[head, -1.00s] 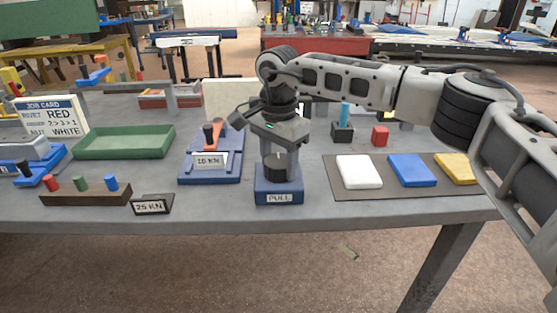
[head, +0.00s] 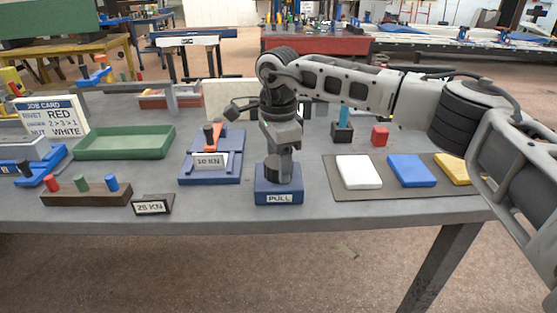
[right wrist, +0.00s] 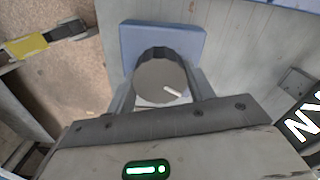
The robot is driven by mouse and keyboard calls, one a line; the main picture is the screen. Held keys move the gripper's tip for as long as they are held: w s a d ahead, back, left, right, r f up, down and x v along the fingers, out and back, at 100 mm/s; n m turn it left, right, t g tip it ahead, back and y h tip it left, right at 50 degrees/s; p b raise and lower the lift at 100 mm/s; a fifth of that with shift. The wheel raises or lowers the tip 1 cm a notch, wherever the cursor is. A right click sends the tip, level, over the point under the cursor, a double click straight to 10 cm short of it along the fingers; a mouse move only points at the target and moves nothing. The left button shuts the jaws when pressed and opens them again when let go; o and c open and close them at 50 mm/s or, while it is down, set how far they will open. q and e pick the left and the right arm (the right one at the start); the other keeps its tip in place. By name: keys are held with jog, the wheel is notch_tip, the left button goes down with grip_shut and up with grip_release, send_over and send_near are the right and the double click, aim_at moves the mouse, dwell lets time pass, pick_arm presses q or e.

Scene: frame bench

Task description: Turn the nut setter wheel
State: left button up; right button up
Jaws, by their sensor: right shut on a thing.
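The nut setter wheel (head: 272,172) is a dark grey ribbed knob on a blue base labelled PULL (head: 278,197) near the table's front edge. In the right wrist view the wheel (right wrist: 160,76) shows a grey top with a white pointer mark. The blue base (right wrist: 188,38) shows behind it. My right gripper (head: 284,168) comes down from above and is shut on the wheel, with a finger on each side of it. The underside of the wheel is hidden. My left gripper is not in view.
Left of the base stands a blue press marked 10 KN (head: 210,161). A green tray (head: 124,143) and a peg block (head: 85,193) lie further left. On the right a dark mat (head: 387,190) holds white, blue and yellow pads. A job card (head: 50,118) stands at the far left.

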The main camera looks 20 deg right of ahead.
jog(key=m, duration=0.6)
jog(key=shift+m, duration=0.3)
dwell(0.4)
jog(key=o, duration=1)
notch_tip(320, 180, up, 16)
jog(key=shift+r, duration=0.1)
